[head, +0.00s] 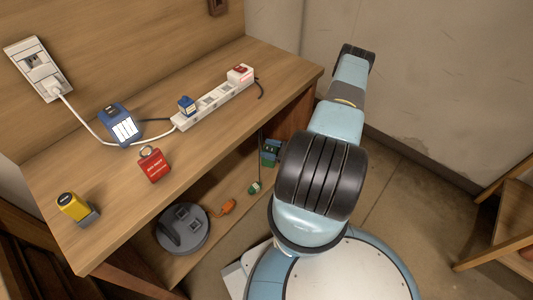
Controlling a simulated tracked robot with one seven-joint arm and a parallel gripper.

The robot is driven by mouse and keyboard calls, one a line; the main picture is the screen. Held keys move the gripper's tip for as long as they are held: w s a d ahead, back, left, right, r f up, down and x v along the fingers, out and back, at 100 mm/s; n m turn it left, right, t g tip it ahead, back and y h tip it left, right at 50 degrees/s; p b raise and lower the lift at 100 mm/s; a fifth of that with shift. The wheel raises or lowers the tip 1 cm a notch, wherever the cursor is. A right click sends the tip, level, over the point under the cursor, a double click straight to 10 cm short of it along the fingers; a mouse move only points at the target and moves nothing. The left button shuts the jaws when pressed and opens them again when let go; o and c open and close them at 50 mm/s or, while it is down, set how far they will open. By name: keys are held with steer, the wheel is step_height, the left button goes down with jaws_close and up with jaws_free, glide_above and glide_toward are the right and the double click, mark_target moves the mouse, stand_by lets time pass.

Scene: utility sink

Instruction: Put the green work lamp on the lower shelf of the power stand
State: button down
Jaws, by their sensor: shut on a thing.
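The green work lamp (269,153) appears as a small green and dark body at the right end of the stand's shelf opening. My arm partly hides it, so I cannot tell whether it is held or touches the shelf. A small green and pale piece (254,188) shows just below it, under a thin dark line; I cannot tell whether they join the lamp. The power stand (215,55) is wooden, with a top board and a lower shelf (232,180) beneath. My gripper is hidden behind my arm.
A dark grey round cable reel (182,230) and an orange plug (228,207) lie on the lower shelf. The top holds a white power strip (213,103), a blue device (121,127), a red block (154,164) and a yellow block (75,208). A wooden frame (505,225) stands right.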

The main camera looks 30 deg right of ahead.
steer(key=w+f, duration=0.2)
steer(key=f, duration=0.1)
steer(key=shift+w+d+f, duration=0.25)
steer(key=shift+w+d, duration=0.05)
steer(key=shift+w, duration=0.1)
steer(key=shift+f, duration=1.5)
jaws_free()
steer(key=shift+d, duration=0.15)
steer(key=v, duration=1.2)
